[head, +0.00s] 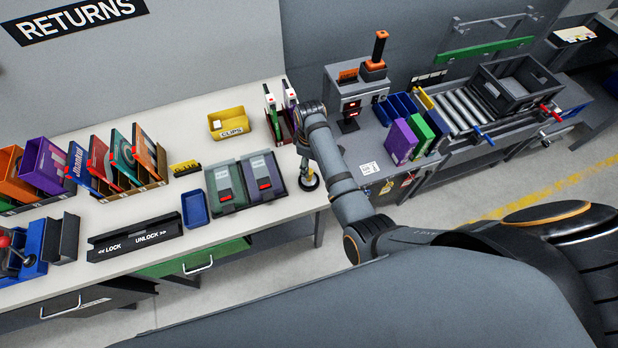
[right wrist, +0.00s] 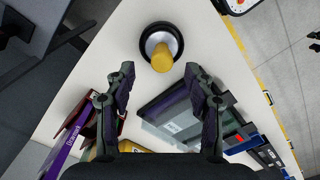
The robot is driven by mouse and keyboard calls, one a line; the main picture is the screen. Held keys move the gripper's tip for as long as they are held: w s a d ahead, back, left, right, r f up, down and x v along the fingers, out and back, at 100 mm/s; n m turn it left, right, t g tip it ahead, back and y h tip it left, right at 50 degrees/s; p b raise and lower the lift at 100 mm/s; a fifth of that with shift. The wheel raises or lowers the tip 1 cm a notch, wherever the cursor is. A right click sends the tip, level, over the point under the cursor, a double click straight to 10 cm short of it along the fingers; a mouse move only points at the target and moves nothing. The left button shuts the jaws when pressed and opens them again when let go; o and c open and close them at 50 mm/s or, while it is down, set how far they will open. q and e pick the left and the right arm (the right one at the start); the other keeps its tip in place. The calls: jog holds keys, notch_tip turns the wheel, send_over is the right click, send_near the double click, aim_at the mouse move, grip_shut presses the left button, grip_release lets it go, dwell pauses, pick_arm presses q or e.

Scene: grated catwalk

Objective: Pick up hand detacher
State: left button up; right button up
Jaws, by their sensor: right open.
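A hand detacher with a yellow knob and a round dark base stands upright at the right front corner of the white table. In the head view, its base (head: 309,182) shows just below my right arm. In the right wrist view, the hand detacher (right wrist: 161,55) sits ahead of my right gripper (right wrist: 158,74), roughly centred between the fingers. The right gripper is open and empty, and the hand detacher is not gripped. In the head view my right forearm hides most of that gripper. My left gripper is not in view.
Grey and purple cases (head: 246,181) lie left of the hand detacher, with a blue tray (head: 194,208) beside them. A rack with upright cases (head: 279,115) stands behind. A grey counter (head: 368,150) with a machine and colored boxes adjoins on the right.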

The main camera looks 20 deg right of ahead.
aim_at(310, 182)
jog(key=shift+f, duration=0.55)
notch_tip(310, 182, down, 5)
jog(key=b, duration=0.3)
jog(key=shift+a+r, duration=0.15)
jog(key=shift+r, duration=0.15)
grip_shut()
